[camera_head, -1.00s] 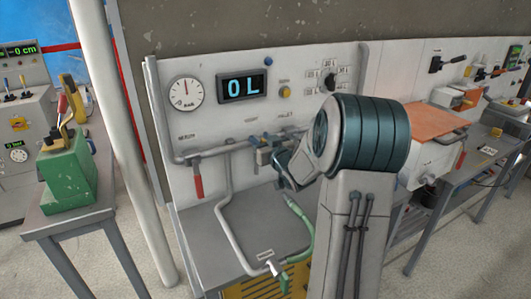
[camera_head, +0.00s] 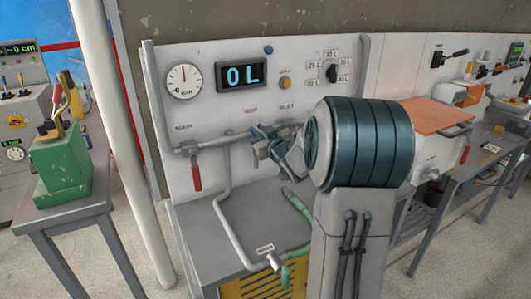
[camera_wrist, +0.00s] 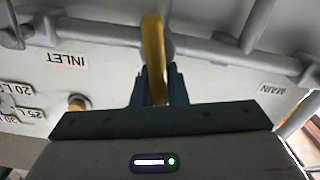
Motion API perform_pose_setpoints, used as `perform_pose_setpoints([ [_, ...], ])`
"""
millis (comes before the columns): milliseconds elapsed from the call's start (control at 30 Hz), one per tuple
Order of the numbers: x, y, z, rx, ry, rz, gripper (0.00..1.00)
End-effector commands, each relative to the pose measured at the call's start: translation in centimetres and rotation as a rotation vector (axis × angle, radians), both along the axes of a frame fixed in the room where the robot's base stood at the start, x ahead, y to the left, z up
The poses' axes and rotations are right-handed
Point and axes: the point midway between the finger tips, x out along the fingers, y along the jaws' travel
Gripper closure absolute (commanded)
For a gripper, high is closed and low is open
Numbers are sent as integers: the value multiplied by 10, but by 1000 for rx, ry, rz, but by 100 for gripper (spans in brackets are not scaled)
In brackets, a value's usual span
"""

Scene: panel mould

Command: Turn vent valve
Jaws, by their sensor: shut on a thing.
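A yellow lever (camera_wrist: 153,40) on the panel pipe runs between the two fingers of my gripper (camera_wrist: 157,85) in the wrist view. My gripper is shut on this lever. In the head view my gripper (camera_head: 262,142) is at the horizontal pipe and hides the lever. An INLET label (camera_wrist: 67,60) and a MAIN label (camera_wrist: 272,91) show upside down in the wrist view. A red lever (camera_head: 196,178) hangs from the pipe at the left. A green lever (camera_head: 285,275) is at the lower pipe end; its label is too small to read.
The panel has a dial gauge (camera_head: 183,80), a display (camera_head: 241,75) reading 0 L and a rotary selector (camera_head: 332,72). A bent grey pipe (camera_head: 222,200) and a green hose (camera_head: 298,205) run over the bench. A green pump (camera_head: 60,168) stands on a separate table at the left.

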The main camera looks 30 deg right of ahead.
Motion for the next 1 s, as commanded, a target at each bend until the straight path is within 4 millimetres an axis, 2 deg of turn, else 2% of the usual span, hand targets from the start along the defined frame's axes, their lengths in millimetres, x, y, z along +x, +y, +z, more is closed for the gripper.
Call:
perform_pose_setpoints([
  [533, 0, 1, -3, -43, 1, 0, 100],
  [1000, -1, 8, -7, -332, -10, -1, 100],
])
